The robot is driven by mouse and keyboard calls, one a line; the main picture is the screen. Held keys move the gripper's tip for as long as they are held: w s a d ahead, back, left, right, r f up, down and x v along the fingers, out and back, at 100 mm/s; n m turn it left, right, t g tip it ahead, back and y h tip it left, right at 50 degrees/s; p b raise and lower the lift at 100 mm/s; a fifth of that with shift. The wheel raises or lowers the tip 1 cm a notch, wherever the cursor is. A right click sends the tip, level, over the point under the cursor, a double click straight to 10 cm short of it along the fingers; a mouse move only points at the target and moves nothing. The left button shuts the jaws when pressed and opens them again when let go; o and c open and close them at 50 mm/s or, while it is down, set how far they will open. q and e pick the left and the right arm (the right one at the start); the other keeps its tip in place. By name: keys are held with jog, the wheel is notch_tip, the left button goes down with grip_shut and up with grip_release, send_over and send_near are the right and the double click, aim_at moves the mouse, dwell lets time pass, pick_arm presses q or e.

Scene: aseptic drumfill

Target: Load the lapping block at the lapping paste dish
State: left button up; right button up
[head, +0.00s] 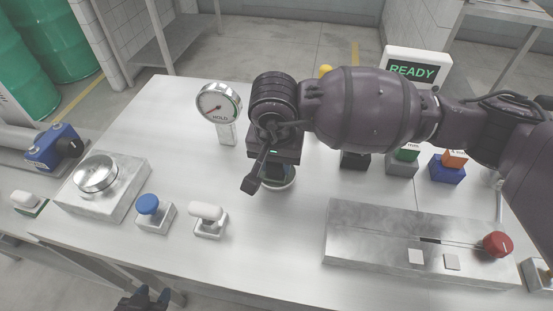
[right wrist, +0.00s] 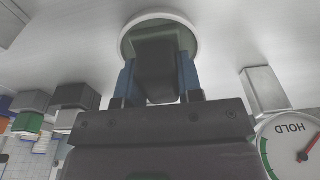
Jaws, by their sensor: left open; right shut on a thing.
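The lapping paste dish (head: 284,184) is a small round white dish on the white table, mostly hidden under my right gripper in the head view. Its pale rim (right wrist: 190,24) shows in the right wrist view. My right gripper (right wrist: 157,82) points down at the dish and is shut on the lapping block (right wrist: 155,76), a dark block between its blue fingers. The block's lower end is over or in the dish; I cannot tell whether it touches the paste. My left gripper (head: 145,299) is open at the bottom edge of the head view, away from the dish.
A dial gauge reading HOLD (head: 219,103) stands left of the dish, and a READY display (head: 414,70) stands behind my right arm. A metal panel with a red knob (head: 497,244) lies front right. A blue-topped button (head: 148,204) and white handle (head: 208,211) stand front left.

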jog(key=shift+r+p, duration=0.6)
jog(key=shift+r, duration=1.1)
jog(key=shift+r+p, duration=0.65)
jog(key=shift+r, duration=1.15)
pick_arm(q)
jog(key=shift+t, duration=0.3)
jog(key=r, duration=0.1)
jog(key=w+r, duration=0.1)
jog(key=r, duration=0.2)
jog(key=shift+w, duration=0.25)
jog(key=shift+w+d, duration=0.1)
jog(key=shift+d, duration=0.05)
